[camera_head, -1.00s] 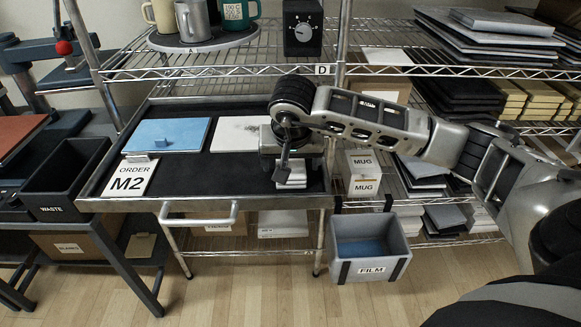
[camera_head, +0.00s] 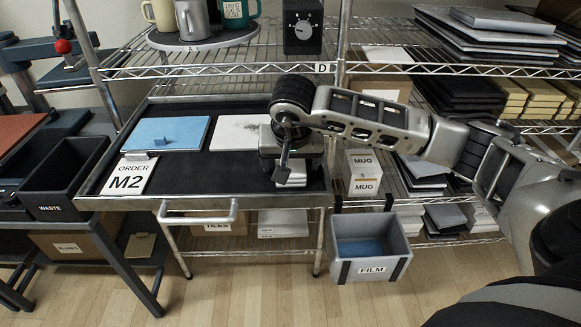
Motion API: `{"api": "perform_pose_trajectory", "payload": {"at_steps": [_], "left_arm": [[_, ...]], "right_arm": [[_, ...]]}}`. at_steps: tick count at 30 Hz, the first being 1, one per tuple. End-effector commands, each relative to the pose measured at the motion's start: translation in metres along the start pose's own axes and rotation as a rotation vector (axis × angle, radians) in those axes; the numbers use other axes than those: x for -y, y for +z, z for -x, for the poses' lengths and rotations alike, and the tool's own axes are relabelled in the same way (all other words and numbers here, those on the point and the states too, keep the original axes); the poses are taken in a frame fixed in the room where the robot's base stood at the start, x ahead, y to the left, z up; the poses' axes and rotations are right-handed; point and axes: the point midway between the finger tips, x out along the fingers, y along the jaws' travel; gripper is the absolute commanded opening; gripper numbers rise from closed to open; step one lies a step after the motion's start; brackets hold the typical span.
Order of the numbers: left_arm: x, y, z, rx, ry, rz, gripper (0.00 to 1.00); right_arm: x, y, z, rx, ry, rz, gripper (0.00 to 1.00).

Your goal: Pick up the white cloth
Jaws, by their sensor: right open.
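The white cloth (camera_head: 296,179) appears as a small folded white pile at the right end of the black-lined cart top (camera_head: 222,178). My right gripper (camera_head: 283,174) points down over it from above. It is open, with one dark finger showing in front of the pile. The gripper body and wrist hide much of the cloth, and I cannot tell whether the fingers touch it. My left gripper is not in view.
A FILM bin (camera_head: 370,248) hangs at the cart's right. A black WASTE bin (camera_head: 66,180) stands left. The cart's front middle is clear.

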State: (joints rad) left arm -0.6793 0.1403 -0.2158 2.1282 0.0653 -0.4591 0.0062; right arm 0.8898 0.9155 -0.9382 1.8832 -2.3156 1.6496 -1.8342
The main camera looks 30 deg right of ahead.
Motion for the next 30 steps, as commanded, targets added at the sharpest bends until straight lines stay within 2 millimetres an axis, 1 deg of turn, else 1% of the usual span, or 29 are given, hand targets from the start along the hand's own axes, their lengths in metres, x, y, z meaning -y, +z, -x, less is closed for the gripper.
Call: {"api": "perform_pose_trajectory", "payload": {"at_steps": [2,3,5,6,7,17,21,23,26,27,29,30], "left_arm": [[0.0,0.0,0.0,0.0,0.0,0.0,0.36],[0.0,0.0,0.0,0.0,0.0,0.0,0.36],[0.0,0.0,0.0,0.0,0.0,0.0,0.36],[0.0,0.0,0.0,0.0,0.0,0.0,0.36],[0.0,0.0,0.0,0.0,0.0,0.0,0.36],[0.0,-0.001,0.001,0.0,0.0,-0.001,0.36],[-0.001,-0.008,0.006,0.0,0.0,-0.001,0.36],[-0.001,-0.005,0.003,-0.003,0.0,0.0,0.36],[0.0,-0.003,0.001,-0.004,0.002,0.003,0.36],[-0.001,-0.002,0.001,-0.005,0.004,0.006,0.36],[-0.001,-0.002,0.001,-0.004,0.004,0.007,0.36],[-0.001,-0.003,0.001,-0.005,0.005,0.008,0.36]], "right_arm": [[0.0,0.0,0.0,0.0,0.0,0.0,0.82],[0.0,0.0,0.0,0.0,0.0,0.0,0.71],[0.0,0.0,0.0,0.0,0.0,0.0,0.54],[0.0,0.0,0.0,0.0,0.0,0.0,0.43],[0.0,0.0,0.0,0.0,0.0,0.0,0.35],[0.0,-0.001,0.001,-0.001,0.0,-0.001,0.34],[0.0,-0.003,0.007,0.0,0.0,-0.001,0.34],[0.0,-0.006,0.011,-0.005,-0.002,-0.002,0.34],[0.001,-0.014,0.029,-0.007,-0.004,-0.002,0.34],[0.0,-0.015,0.04,-0.008,-0.005,0.0,0.34],[-0.004,-0.008,0.058,-0.007,-0.004,0.002,0.34],[-0.005,-0.004,0.07,-0.008,-0.005,0.002,0.34]]}}
